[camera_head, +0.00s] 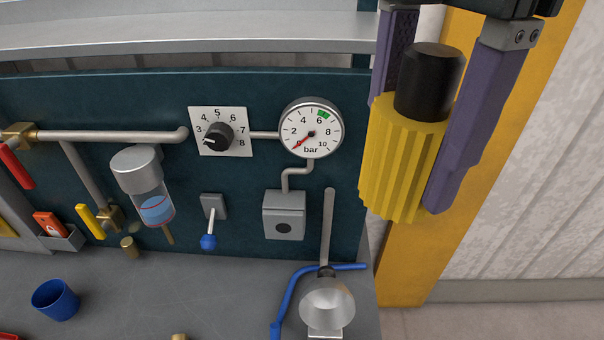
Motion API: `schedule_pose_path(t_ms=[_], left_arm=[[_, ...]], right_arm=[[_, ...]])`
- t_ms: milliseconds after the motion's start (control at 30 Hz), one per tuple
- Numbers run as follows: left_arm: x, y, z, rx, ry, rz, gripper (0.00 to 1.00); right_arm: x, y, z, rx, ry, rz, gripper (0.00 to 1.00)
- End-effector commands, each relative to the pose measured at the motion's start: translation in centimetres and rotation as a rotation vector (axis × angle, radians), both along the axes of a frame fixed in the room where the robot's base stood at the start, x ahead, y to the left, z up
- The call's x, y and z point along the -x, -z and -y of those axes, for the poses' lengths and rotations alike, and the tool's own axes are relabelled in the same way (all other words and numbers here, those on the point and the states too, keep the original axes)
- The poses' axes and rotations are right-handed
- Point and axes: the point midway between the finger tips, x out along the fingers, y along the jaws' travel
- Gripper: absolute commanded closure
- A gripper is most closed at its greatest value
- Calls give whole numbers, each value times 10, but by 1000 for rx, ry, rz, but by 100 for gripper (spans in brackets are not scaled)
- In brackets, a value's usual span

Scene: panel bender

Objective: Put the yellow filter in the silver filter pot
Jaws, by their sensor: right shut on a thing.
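The yellow filter (402,155) is a ribbed yellow cylinder with a black cap on top. My right gripper (430,190) is shut on it, with one purple finger on each side. The filter hangs roughly upright, slightly tilted, at the upper right of the head view. A round silver pot (327,308), apparently the filter pot, is at the lower right end of the grey bench. The filter appears above and to the right of the pot, apart from it. My left gripper is not in view.
A teal panel carries a pressure gauge (311,128), a numbered dial (219,132), pipes and a clear bowl with blue liquid (155,206). A blue cup (55,299) stands on the bench (190,295) at left. A yellow post (440,235) is at right.

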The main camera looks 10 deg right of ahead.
Motion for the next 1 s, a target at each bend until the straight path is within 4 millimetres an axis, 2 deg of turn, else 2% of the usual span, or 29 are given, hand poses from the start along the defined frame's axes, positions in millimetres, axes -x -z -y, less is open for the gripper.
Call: schedule_pose_path(t_ms=[33, 100, 300, 400, 500, 667, 800, 1000], left_arm=[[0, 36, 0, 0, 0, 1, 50], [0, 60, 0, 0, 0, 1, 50], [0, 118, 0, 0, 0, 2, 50], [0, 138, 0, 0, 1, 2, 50], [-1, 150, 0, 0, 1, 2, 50], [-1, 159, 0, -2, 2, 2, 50], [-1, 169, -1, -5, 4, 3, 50], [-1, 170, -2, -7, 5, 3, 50]], right_arm=[[0, 40, -4, -2, -112, -5, 93], [-2, 69, -10, -2, -285, -4, 93], [-3, 141, -23, -3, -737, -2, 93], [-4, 166, -27, -3, -908, -1, 93], [-4, 181, -30, -1, -1028, -1, 93], [-3, 196, -33, -2, -1120, -1, 93], [-1, 228, -33, -6, -1130, -6, 93], [-1, 283, -32, -1, -1129, -9, 93]])
